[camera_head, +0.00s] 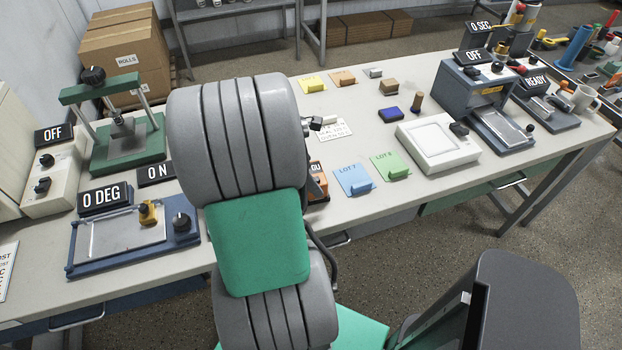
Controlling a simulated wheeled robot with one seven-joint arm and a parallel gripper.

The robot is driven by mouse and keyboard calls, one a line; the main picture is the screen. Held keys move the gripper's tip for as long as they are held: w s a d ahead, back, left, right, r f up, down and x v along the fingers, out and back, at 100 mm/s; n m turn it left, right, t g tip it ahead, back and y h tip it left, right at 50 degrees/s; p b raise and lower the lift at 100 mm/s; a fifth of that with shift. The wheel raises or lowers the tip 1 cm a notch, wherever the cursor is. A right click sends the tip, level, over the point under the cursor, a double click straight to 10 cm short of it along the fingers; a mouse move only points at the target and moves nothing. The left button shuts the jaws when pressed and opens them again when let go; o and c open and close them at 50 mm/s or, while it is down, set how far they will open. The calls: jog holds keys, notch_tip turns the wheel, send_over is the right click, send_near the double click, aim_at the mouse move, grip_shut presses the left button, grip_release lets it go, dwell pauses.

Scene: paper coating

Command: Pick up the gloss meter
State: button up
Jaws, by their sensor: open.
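My gripper (314,180) is mostly hidden behind my arm's large grey links. Only a dark part of it seems to show at the arm's right edge, close to the orange device. The fingertips are hidden, and I cannot see whether they touch the device. The gripper is open.
A blue card (353,180) and a green card (391,166) lie to the right, near a white scale (438,143). A blue-framed plate (120,240) and green press (125,140) stand left. The table's front edge is nearby.

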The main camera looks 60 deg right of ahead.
jog(key=shift+x, duration=1.05)
jog(key=shift+c, duration=0.6)
jog(key=c, duration=1.7)
